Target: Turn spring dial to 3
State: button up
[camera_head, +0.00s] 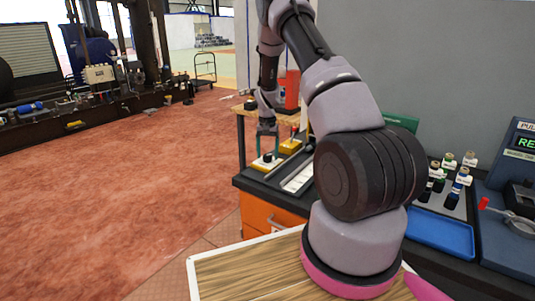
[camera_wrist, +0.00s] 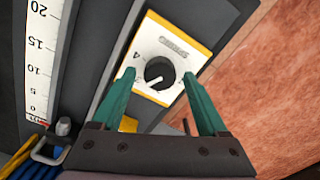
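The spring dial is a white plate with a yellow edge (camera_wrist: 166,42) and a round black knob (camera_wrist: 159,69) in the wrist view. Its "SPRING" lettering appears upside down, and a 4 is at the plate's left. A short white pointer mark shows on the knob's lower part; the number it points to cannot be read clearly. My gripper (camera_wrist: 158,76) is open, with its teal fingers on either side of the knob and a gap to it on both sides. In the head view, my gripper (camera_head: 267,146) is above the small dial plate (camera_head: 262,164) at the bench's left end.
In the head view, a yellow block (camera_head: 290,146) is beside the dial. Vials (camera_head: 449,160), a blue tray (camera_head: 440,236) and a machine with a display stand right.

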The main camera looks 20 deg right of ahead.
notch_tip(320, 180, up, 11)
dwell(0.5)
jog(key=shift+f, duration=0.1)
notch_tip(320, 180, up, 11)
jog(key=t, duration=0.1)
send_over(268, 155)
jog(key=s+a, duration=0.3)
jog(key=s, duration=0.1)
jog(key=s+a+r+t+y, duration=0.1)
jog(key=s+a+r+t, duration=0.15)
jog(key=s+r, duration=0.8)
jog(key=s+a+r+n+t, duration=0.1)
jog(key=s+r, duration=0.3)
jog(key=s, duration=0.6)
jog(key=s+a+r+t+y, duration=0.1)
jog(key=s+a+r, duration=0.3)
jog(key=s, duration=0.6)
jog(key=shift+a+n+t, duration=0.2)
jog(key=shift+n+t, duration=0.2)
jog(key=shift+t, duration=0.45)
